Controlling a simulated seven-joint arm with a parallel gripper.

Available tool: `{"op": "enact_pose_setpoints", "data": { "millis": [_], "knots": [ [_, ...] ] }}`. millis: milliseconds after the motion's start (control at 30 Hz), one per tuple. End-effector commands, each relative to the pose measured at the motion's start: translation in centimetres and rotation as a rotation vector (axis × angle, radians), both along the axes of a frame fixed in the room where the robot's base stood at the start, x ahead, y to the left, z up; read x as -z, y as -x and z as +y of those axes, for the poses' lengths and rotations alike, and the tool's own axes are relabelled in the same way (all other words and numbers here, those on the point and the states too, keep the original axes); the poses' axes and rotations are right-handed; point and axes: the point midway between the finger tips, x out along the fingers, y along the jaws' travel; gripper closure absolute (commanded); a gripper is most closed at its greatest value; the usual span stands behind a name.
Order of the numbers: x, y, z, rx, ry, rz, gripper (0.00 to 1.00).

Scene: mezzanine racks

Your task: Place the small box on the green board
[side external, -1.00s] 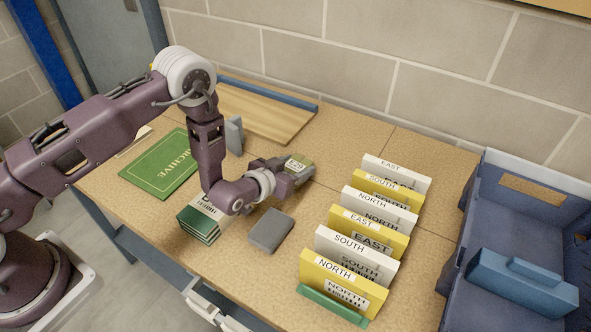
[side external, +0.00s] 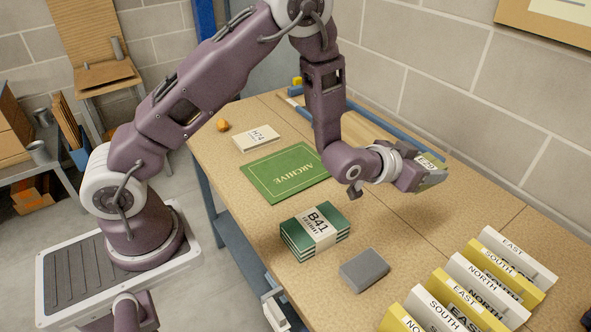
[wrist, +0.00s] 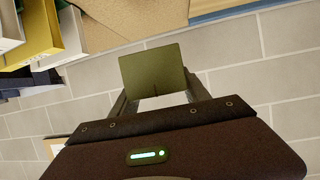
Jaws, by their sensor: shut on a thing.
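My gripper (side external: 415,176) is shut on a small olive box (side external: 433,167) with a pale printed label. It holds the box above the bare tabletop, right of the green board. The box's plain olive face fills the space between the fingers in the wrist view (wrist: 157,68). The green board (side external: 284,174), marked ARCHIVE, lies flat on the table to the left of my gripper. Its visible surface is bare.
A banded green stack (side external: 312,232) marked B41 and a grey block (side external: 364,270) sit in front of the board. A cream box (side external: 257,138) marked H74 lies behind it. White and yellow folders (side external: 470,282) stand at the right. A blue rail (side external: 395,135) runs along the back.

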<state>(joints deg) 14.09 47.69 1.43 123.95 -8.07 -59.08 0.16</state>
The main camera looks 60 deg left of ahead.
Motion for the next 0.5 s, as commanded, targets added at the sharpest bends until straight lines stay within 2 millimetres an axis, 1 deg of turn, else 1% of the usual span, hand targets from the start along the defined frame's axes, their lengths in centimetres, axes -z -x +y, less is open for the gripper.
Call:
{"op": "enact_pose_setpoints", "data": {
  "millis": [33, 167, 267, 367, 467, 500],
  "knots": [
    [-0.3, -0.2, 0.8, -0.007, -0.002, -0.001, 0.88],
    [-0.2, -0.6, 3.6, -0.015, -0.004, -0.002, 0.88],
    [-0.2, -0.8, 6.2, -0.022, -0.006, -0.006, 0.88],
    [-0.2, -0.7, 9.5, -0.032, -0.008, -0.007, 0.88],
    [-0.2, -0.2, 13.7, -0.043, -0.012, -0.007, 0.88],
    [-0.2, 0.2, 15.7, -0.05, -0.012, -0.007, 0.88]
  ]
}}
